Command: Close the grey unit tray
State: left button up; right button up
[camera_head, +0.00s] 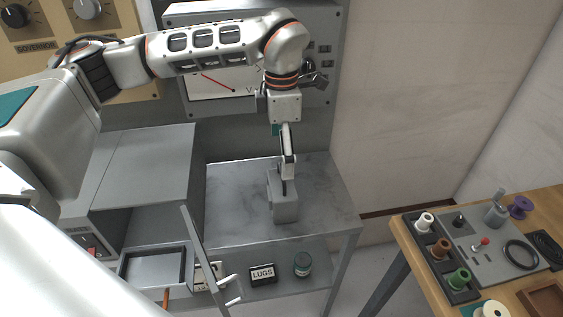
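The grey unit (147,165) stands at the left with its front open. Its shallow grey tray (155,268) sits low at the front and appears pulled out, with an orange-brown rod at its front edge. A narrow grey panel (196,240), seen nearly edge-on, stands to the right of the tray. My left gripper (285,185) points down over the grey bench, right of the unit and well away from the tray. Its tips are at the top of a small grey box (285,209); whether they grip it is unclear. My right gripper is not in view.
The grey bench top (235,205) is mostly clear. Below it are a LUGS box (262,274), a jar (303,264) and two pale prongs (230,290) beside the panel. A wooden table (410,240) with spools and a control plate stands at right.

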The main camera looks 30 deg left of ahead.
aim_at(165, 272)
jog(key=k+l, duration=0.3)
jog(key=k, duration=0.15)
jog(key=k+l, duration=0.35)
jog(key=k, duration=0.1)
